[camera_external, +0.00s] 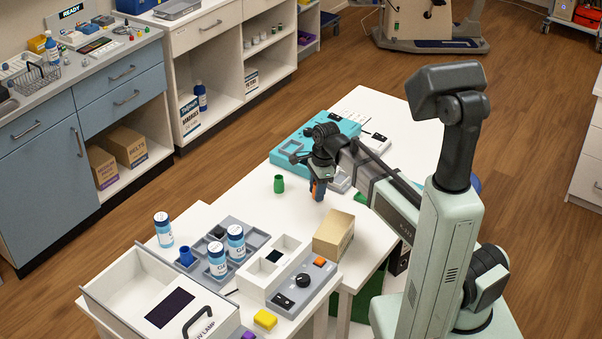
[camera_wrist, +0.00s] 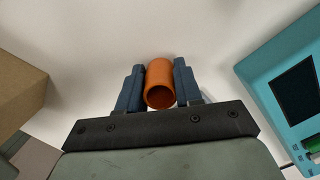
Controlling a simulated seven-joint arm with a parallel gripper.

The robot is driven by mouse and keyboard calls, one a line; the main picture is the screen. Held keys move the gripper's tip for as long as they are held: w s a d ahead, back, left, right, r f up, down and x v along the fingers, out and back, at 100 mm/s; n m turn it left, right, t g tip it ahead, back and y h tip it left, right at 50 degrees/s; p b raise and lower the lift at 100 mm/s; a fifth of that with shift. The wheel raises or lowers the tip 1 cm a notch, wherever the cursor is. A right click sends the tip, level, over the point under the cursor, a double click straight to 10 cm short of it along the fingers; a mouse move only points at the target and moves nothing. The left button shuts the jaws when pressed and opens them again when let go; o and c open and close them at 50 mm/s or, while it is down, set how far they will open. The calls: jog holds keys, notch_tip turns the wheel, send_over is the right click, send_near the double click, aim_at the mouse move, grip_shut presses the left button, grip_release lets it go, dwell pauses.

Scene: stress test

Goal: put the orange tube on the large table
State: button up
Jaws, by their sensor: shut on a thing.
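The orange tube (camera_wrist: 159,84) is between the two blue fingers of my gripper (camera_wrist: 159,88) in the wrist view, with its open end facing the camera. In the external view my gripper (camera_external: 318,190) points down over the white table (camera_external: 300,214), and only a little of the orange tube (camera_external: 313,184) shows beside the fingers. The gripper is shut on the tube. White tabletop lies behind the tube in the wrist view. I cannot tell whether the tube's lower end touches it.
A green tube (camera_external: 279,184) stands left of my gripper. A cardboard box (camera_external: 334,234) is in front, and a teal device (camera_external: 290,146) is behind. A grey tray (camera_external: 262,238) with blue-labelled bottles and a white bin (camera_external: 125,290) are nearer the camera.

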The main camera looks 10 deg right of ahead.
jog(key=o, duration=1)
jog(key=shift+f, duration=0.1)
jog(key=r, duration=0.4)
jog(key=d+r, duration=0.1)
jog(key=r, duration=0.7)
jog(key=shift+w+d+r, duration=0.1)
jog(key=shift+w+d, duration=0.05)
jog(key=shift+d, duration=0.05)
